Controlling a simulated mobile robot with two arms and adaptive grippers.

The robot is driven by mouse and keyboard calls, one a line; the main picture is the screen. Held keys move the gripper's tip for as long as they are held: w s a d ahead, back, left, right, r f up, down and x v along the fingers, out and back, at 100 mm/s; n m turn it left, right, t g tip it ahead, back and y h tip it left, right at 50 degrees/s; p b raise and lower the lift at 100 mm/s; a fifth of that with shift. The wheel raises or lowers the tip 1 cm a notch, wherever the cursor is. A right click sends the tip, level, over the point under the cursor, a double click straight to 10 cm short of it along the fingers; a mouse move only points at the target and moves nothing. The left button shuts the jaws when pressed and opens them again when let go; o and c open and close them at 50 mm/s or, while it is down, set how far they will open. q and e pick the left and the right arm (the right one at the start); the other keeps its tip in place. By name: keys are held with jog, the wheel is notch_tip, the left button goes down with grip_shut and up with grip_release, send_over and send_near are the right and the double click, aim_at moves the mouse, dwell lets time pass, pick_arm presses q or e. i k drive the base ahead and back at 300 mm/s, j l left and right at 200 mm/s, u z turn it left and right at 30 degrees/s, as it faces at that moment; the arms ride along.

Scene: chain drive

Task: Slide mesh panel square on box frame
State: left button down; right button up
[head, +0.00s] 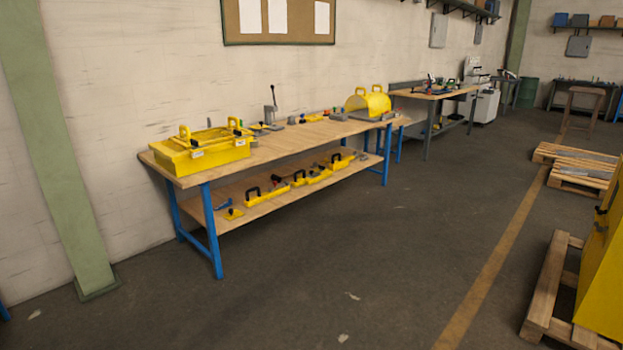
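A yellow box frame (203,156) sits on the near left end of the long wooden workbench. A panel (208,137) with two yellow upright handles lies on top of it. From this distance I cannot make out its mesh or tell whether it sits square on the frame. Neither of my grippers is in view.
The workbench (290,143) has blue legs and a lower shelf (262,204) with several yellow parts. A yellow domed cover (368,102) stands at its far end. Wooden pallets (545,290) and a yellow housing (605,270) stand at right. The floor in front is clear.

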aim_at(218, 134)
jog(key=i, duration=2.15)
jog(key=i+l+u, duration=0.1)
jog(key=i, duration=2.05)
